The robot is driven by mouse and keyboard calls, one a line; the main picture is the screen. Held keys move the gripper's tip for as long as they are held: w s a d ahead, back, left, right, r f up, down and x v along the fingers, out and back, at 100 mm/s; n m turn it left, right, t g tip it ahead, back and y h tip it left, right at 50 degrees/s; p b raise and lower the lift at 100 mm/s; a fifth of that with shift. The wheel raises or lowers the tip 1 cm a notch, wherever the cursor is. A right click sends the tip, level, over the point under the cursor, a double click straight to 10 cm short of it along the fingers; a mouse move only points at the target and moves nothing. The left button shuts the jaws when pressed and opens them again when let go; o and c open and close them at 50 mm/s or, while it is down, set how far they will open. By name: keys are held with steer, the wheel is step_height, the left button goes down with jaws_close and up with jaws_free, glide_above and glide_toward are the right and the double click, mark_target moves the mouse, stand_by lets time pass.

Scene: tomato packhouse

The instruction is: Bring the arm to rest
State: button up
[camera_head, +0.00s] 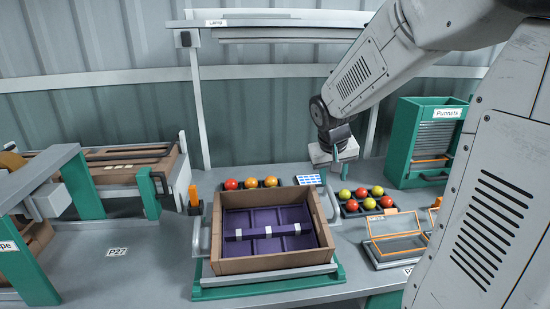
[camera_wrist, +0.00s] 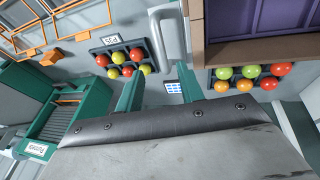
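My gripper (camera_head: 336,158) hangs from my arm above the back of the bench, just behind and right of the cardboard box (camera_head: 262,264). In the wrist view its two green fingers (camera_wrist: 159,78) stand apart with nothing between them, so it is open and empty. My arm is bent, with its links reaching in from the upper right in the head view. The fingertips are hard to make out in the head view.
The box holds a purple divided insert (camera_head: 266,217). Tomatoes sit in a tray behind it and in another tray (camera_head: 349,210) to the right. A blue-white card (camera_head: 308,180), a green Punnets dispenser (camera_head: 409,143), an orange-edged punnet (camera_head: 393,248) and a lamp frame (camera_head: 199,110) surround the gripper.

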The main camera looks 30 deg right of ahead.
steer(key=s+a+r+n+y, duration=0.1)
steer(key=s+a+r+n, duration=0.1)
steer(key=s+a, duration=0.7)
steer(key=s+a+r+n+g+y, duration=0.1)
steer(key=s+a+r+n+y, duration=0.1)
steer(key=s+a, duration=0.7)
steer(key=s+r, duration=0.1)
steer(key=s, duration=0.2)
steer(key=shift+s+a+r, duration=0.2)
steer(key=shift+s, duration=0.05)
